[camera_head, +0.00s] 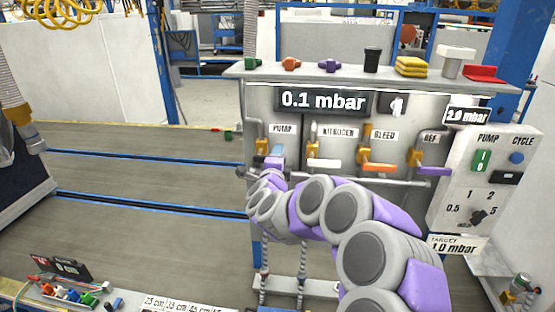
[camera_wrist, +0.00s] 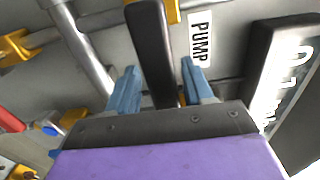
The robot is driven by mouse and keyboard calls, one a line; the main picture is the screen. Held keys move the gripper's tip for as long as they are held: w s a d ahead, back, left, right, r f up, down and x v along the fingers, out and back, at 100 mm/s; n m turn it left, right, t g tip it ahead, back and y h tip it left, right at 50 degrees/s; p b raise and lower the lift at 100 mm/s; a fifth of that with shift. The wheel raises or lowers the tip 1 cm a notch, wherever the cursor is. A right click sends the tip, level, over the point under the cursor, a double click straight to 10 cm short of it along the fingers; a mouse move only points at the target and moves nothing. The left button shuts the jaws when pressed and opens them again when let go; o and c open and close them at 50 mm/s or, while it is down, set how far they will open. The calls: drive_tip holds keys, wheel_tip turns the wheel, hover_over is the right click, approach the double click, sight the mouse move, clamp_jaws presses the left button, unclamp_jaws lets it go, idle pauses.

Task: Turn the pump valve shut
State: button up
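The pump valve (camera_head: 262,145) has a yellow body under the PUMP label on the panel. Its dark lever (camera_wrist: 151,45) shows in the wrist view beside the PUMP label and runs down between my gripper's blue fingers. My gripper (camera_wrist: 160,85) is open around the lever. A gap shows between the lever and the right finger; I cannot tell whether the left finger touches it. In the head view my gripper (camera_head: 272,162) is at the pump valve and my arm hides the area below it.
Nitrogen valve (camera_head: 324,162), bleed valve (camera_head: 378,167) and REF valve (camera_head: 420,163) sit to the right in a row. The display (camera_head: 322,101) reads 0.1 mbar. A control box (camera_head: 480,185) stands at the far right. A horizontal pipe runs below the valves. The left side is open.

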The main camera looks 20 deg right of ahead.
drive_tip(key=shift+s+r, duration=0.1)
drive_tip(key=b+v, duration=0.3)
drive_tip(key=v, duration=1.4)
drive_tip(key=shift+a, duration=0.1)
